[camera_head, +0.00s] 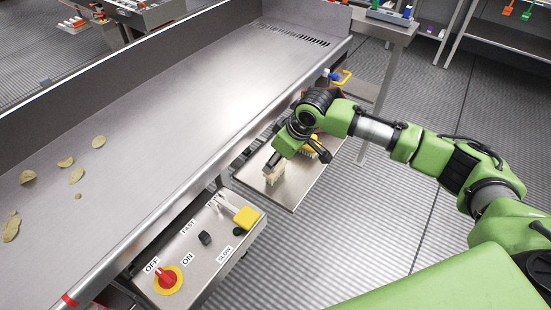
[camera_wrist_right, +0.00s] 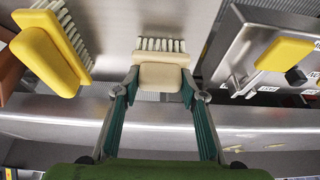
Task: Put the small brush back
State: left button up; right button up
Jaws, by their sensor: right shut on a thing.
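The small brush (camera_wrist_right: 163,77) has a cream block and white bristles. In the wrist view my right gripper (camera_wrist_right: 161,90) is shut on its block, one finger at each side, with the bristles pointing away. In the head view the small brush (camera_head: 273,171) shows at the tip of my right gripper, over the metal side tray (camera_head: 302,188). I cannot tell whether it touches the tray. A larger yellow brush (camera_wrist_right: 50,58) is to the left in the wrist view and is partly hidden behind my arm in the head view (camera_head: 310,145). My left gripper is not in view.
The conveyor trough (camera_head: 190,90) runs beside the tray, with several chips (camera_head: 65,162) on its bed. A control box (camera_head: 190,250) with a red knob and a yellow-handled scraper (camera_head: 246,217) stands close to the tray. The floor at right is open.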

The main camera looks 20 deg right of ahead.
jog(key=o, duration=1.1)
jog(key=shift+f, duration=0.1)
jog(key=shift+c, duration=0.2)
jog(key=v, duration=1.2)
jog(key=shift+b, duration=0.4)
